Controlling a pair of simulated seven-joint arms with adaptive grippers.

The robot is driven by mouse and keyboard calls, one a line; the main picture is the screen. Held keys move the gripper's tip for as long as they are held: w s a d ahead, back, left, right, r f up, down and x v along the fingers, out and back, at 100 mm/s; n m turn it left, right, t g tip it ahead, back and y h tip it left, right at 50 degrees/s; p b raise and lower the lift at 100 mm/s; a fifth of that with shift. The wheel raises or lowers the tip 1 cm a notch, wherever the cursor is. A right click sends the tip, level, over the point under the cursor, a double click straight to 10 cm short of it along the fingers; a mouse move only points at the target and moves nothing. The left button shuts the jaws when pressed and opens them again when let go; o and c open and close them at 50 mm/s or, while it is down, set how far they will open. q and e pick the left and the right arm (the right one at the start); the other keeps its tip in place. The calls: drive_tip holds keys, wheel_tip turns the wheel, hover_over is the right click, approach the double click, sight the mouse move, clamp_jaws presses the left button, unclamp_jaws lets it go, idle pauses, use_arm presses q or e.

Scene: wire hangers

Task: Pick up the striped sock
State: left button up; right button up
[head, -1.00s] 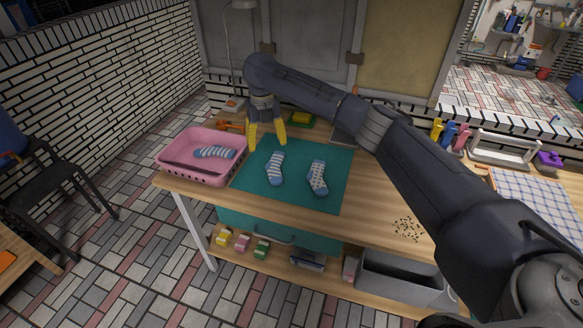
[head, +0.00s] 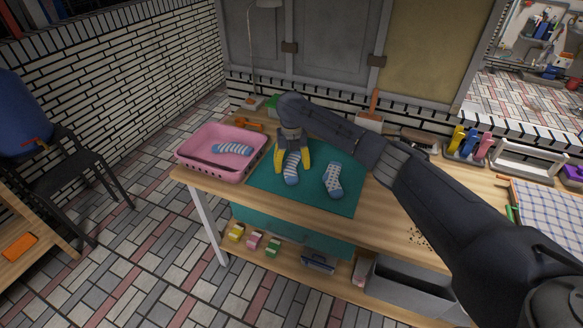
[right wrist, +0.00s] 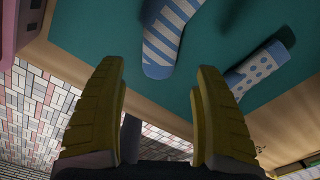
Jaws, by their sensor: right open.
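A blue-and-white striped sock (head: 292,170) lies on the teal mat (head: 315,205). It also shows in the right wrist view (right wrist: 168,32), its toe just beyond my fingertips. My right gripper (head: 293,172) is open and empty, with its yellow fingers on either side of this sock in the head view. The arm hides the sock's upper end. A dotted sock (head: 333,180) lies to the right on the mat and shows in part in the right wrist view (right wrist: 258,68). Another striped sock (head: 232,149) lies in the pink basket (head: 205,167). My left gripper is not in view.
The pink basket stands close to the left of my gripper. At the back are a lamp (head: 249,50) and an orange object (head: 248,124). A checked cloth (head: 547,215) and a white rack (head: 527,158) are at the right. The mat's front part is bare.

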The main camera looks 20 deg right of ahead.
sight(292, 176)
drive_tip(key=shift+s+a+f, duration=0.1)
drive_tip(key=shift+f, duration=1.3)
drive_tip(key=shift+s+f, duration=0.1)
drive_tip(key=shift+f, duration=1.25)
drive_tip(key=c, duration=1)
